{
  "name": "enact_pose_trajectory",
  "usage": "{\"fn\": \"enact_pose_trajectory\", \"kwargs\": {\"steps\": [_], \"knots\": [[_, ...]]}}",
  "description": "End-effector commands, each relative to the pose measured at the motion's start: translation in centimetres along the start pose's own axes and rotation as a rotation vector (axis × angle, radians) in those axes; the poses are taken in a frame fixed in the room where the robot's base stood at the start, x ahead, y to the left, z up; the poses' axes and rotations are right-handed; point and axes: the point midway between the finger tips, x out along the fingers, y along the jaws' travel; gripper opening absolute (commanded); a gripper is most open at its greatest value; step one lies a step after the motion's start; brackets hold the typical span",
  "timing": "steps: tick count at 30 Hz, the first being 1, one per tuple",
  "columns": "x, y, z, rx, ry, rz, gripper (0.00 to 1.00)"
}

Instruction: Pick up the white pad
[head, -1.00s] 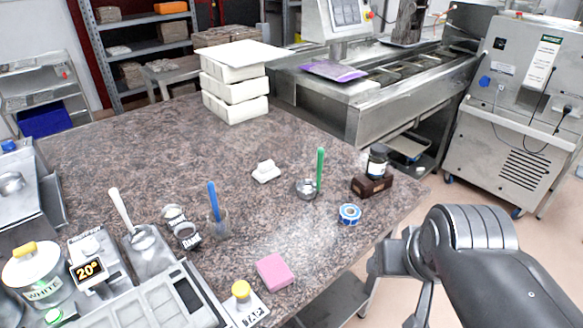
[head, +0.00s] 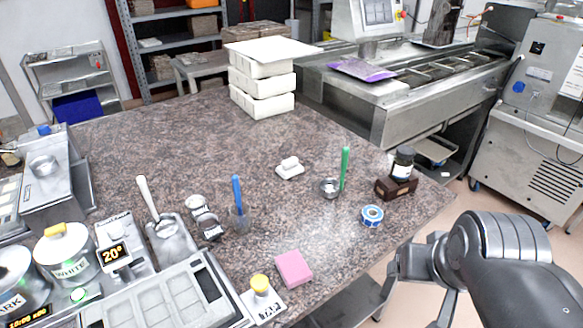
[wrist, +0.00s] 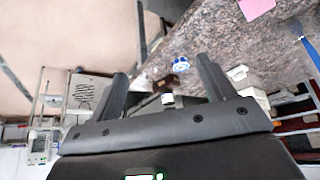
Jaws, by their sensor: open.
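The white pad (head: 290,170) is a small white block with a raised grip on top. It lies on the speckled brown stone counter (head: 150,150), left of a small metal cup (head: 330,187) with a green-handled tool (head: 344,168). A small white shape in the wrist view (wrist: 237,73) looks like the same pad. My gripper (wrist: 162,78) is open, with its two dark fingers apart and nothing seen between them up close. It is out over the floor beyond the counter's edge, well away from the pad. The head view does not show the fingertips clearly.
A blue tape roll (head: 371,216), a brown block with a dark jar (head: 397,188), a pink sponge (head: 293,268) and a blue-handled brush (head: 238,195) stand around the pad. White boxes (head: 262,85) are stacked behind. The counter between pad and boxes is clear.

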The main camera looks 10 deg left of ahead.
Motion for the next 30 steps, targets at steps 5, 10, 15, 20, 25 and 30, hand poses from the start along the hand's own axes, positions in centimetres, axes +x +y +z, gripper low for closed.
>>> {"fn": "enact_pose_trajectory", "kwargs": {"steps": [5, 10, 15, 20, 25, 30], "knots": [[0.0, 0.0, 0.0, 0.000, 0.000, 0.000, 0.90], [0.0, 0.0, 0.0, 0.000, 0.000, 0.000, 1.00], [0.0, 0.0, -0.1, -0.001, 0.000, 0.000, 1.00], [-0.2, -0.5, -2.1, -0.030, -0.006, -0.003, 1.00], [0.0, -1.9, -7.5, -0.109, -0.022, -0.014, 1.00], [1.0, -4.0, -13.5, -0.200, -0.037, -0.034, 1.00]]}}
